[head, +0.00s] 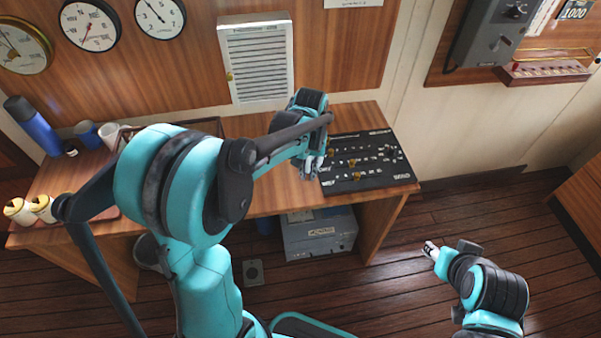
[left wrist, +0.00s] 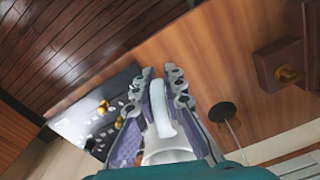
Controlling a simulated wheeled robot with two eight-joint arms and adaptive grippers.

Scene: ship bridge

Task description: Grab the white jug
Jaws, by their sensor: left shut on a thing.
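The white jug shows in the left wrist view, its curved handle (left wrist: 160,108) between my fingers and its pale body (left wrist: 168,150) closer to the camera. My left gripper (left wrist: 160,84) is shut on the jug at the handle. In the head view my left gripper (head: 309,168) is over the right part of the desk, beside the black panel; my arm hides most of what is around it, and I cannot make out the jug there. My right gripper (head: 430,249) is over the floor to the right, away from the desk; its finger opening is too small to judge.
The wooden desk (head: 270,203) carries a black panel (head: 365,182) with brass knobs at its right end. A blue bottle (head: 35,125), a white mug (head: 109,134) and yellow-and-white cups (head: 20,211) stand at the left. A grey box (head: 320,232) is below. Floor (head: 440,215) right of the desk is clear.

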